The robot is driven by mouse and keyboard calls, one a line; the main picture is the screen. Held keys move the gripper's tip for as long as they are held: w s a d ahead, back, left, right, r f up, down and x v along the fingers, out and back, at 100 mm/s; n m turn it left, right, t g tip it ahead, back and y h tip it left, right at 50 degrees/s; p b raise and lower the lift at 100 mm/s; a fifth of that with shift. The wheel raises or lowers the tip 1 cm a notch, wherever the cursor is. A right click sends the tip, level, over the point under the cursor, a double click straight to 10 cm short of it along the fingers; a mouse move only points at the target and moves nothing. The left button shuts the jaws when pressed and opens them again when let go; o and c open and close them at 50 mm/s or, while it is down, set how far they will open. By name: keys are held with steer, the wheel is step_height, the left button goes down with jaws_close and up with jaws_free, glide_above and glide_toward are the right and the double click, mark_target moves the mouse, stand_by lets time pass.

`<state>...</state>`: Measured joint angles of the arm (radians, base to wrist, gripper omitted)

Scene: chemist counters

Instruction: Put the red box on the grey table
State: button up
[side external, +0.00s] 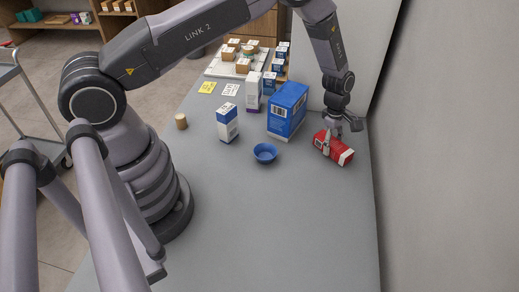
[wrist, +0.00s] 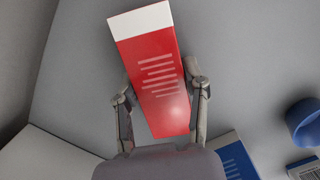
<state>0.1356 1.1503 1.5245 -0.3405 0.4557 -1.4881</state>
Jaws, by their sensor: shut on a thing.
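The red box (side external: 335,148) with a white end is at the right side of the grey table (side external: 270,220) in the side view. It lies tilted to the picture, and I cannot tell whether it touches the table. In the wrist view the red box (wrist: 155,80) sits between the two fingers, its white end pointing away from my gripper. My gripper (side external: 333,138) is shut on the red box, with one finger on each long side; it also shows in the wrist view (wrist: 160,95).
A large blue box (side external: 288,110) and a blue bowl (side external: 265,153) stand left of the red box. Several small boxes sit on a white tray (side external: 222,68) at the back. A wall (side external: 450,150) runs along the right edge. The table's front is clear.

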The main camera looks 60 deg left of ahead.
steer(key=shift+f, duration=0.1)
steer(key=o, duration=1.2)
steer(key=shift+f, duration=0.1)
